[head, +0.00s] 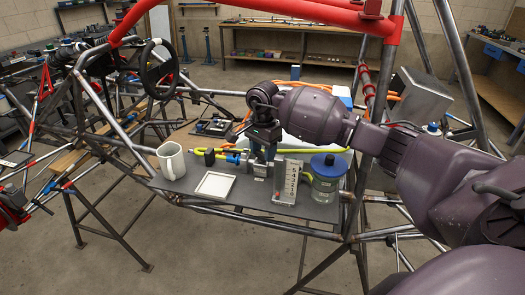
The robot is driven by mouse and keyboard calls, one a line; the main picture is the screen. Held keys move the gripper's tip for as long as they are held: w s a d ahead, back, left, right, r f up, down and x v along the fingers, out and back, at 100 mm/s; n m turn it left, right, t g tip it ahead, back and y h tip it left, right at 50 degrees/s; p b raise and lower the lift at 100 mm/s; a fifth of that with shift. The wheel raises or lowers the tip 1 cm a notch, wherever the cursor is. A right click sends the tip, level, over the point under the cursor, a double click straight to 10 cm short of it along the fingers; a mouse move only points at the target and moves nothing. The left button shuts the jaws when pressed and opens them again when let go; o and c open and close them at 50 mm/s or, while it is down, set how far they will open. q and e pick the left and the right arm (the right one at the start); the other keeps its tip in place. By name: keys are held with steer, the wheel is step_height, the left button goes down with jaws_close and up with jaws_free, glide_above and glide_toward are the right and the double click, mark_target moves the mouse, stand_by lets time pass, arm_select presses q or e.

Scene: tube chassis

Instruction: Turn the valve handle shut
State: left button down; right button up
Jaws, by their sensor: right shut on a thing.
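The valve (259,167) is a small metal fitting with blue parts on the dark panel, in the middle of the head view. My right gripper (264,142) comes down on it from above, its arm reaching in from the right. It is shut on the valve handle (270,152), a blue piece that shows just below the fingers. The fingers hide most of the handle, so its angle is hard to tell. My left gripper is not in view.
The panel (249,201) sits inside a tube chassis. A white mug (171,161) and a white square tray (214,185) stand left of the valve. A numbered block (287,181) and a blue-lidded jar (326,180) stand close on its right. Steel tubes surround the panel.

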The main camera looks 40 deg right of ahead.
steer(key=m, duration=0.2)
steer(key=shift+r+m, duration=0.1)
steer(key=shift+m, duration=0.3)
steer(key=m, duration=0.2)
steer(key=shift+s+m, duration=0.1)
steer(key=shift+m, duration=0.3)
steer(key=m+p, duration=0.1)
steer(key=m, duration=0.2)
steer(key=shift+s+m, duration=0.1)
steer(key=shift+m, duration=0.8)
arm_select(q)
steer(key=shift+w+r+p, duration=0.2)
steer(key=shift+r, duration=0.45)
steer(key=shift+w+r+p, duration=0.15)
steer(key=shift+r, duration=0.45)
arm_select(e)
steer(key=shift+m, duration=1)
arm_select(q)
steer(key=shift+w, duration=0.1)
arm_select(e)
steer(key=o, duration=0.6)
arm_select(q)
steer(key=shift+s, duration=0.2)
arm_select(e)
steer(key=shift+o, duration=0.2)
